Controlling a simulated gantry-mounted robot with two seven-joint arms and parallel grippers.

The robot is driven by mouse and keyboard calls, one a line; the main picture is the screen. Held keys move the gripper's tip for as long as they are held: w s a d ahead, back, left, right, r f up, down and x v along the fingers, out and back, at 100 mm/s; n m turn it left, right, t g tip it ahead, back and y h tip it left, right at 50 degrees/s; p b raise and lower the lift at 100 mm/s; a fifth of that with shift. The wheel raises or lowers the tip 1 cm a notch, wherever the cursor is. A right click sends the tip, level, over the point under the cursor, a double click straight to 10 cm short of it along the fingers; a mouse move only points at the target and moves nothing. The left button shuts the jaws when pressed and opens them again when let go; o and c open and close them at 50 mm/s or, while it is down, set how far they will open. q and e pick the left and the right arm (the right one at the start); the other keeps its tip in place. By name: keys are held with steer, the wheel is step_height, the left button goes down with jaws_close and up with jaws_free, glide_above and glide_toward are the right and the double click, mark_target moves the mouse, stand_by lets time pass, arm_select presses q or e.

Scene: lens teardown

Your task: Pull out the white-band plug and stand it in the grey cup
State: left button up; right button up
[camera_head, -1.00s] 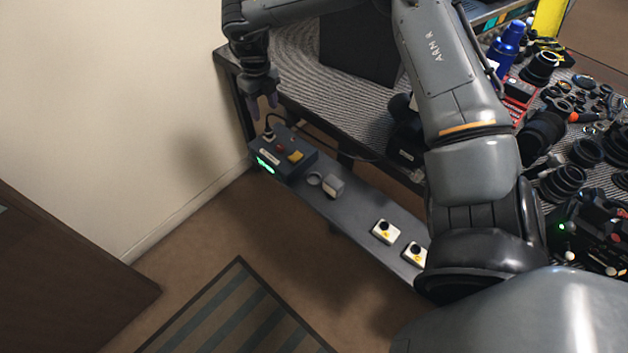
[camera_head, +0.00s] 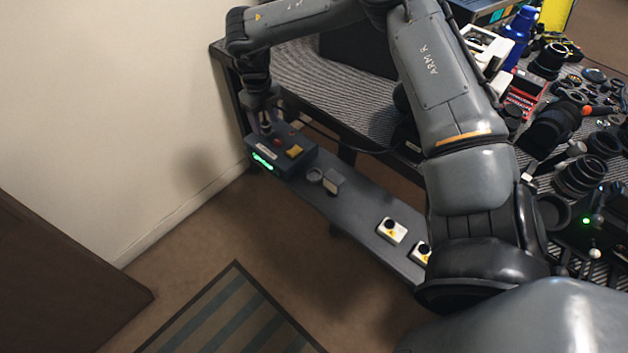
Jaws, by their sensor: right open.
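My right gripper (camera_head: 265,127) is open and points down at the back left corner of the dark box (camera_head: 295,168). Its fingers are on either side of the spot where the plug with its black cord stands; the plug is mostly hidden, and I cannot tell whether they touch it. A small round grey cup (camera_head: 315,175) stands on the shelf just right of the box. My left gripper is out of view.
The box carries a red button (camera_head: 277,142), a yellow switch (camera_head: 294,151) and a green light (camera_head: 263,159). White button boxes (camera_head: 391,230) sit farther along the narrow shelf (camera_head: 355,213). The workbench behind is crowded with lenses.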

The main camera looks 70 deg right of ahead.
steer(key=shift+f, duration=0.55)
stand_by(0.5)
stand_by(0.7)
jaws_close()
steer(key=shift+r, duration=0.15)
